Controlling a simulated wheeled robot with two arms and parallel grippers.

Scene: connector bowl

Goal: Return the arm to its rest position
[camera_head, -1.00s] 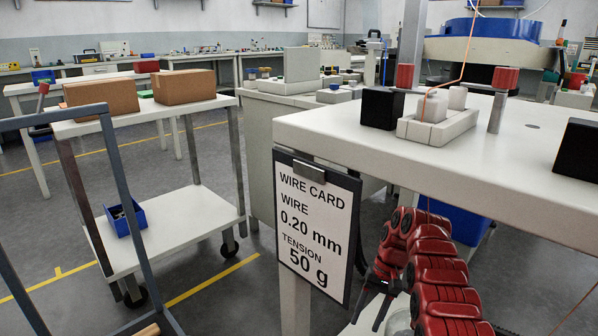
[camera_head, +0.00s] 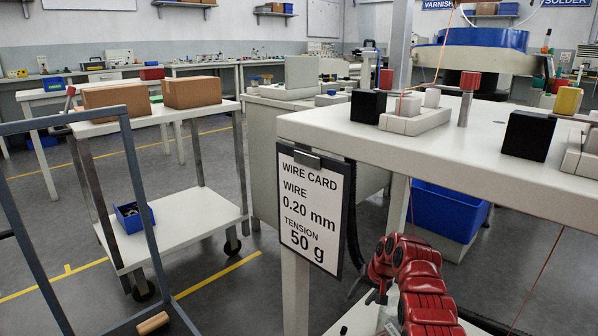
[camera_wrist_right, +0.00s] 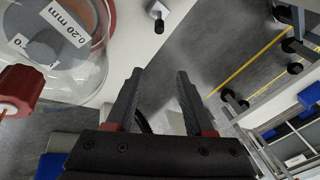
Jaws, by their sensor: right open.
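My right arm, red with dark joints, rises from the bottom of the head view, in front of the table (camera_head: 330,127). Its gripper (camera_head: 368,292) hangs below the tabletop level, small and partly hidden by the arm. In the right wrist view the two dark fingers of the right gripper (camera_wrist_right: 158,95) stand apart with nothing held between them. My left gripper and arm are not in the head view.
A wire card (camera_head: 314,212) hangs on the table's front. Black blocks (camera_head: 527,136) and a white holder (camera_head: 415,120) stand on top. A cart (camera_head: 185,236) is at left. A blue bin (camera_head: 445,205) is behind the arm. A clear dome (camera_wrist_right: 85,75) shows in the wrist view.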

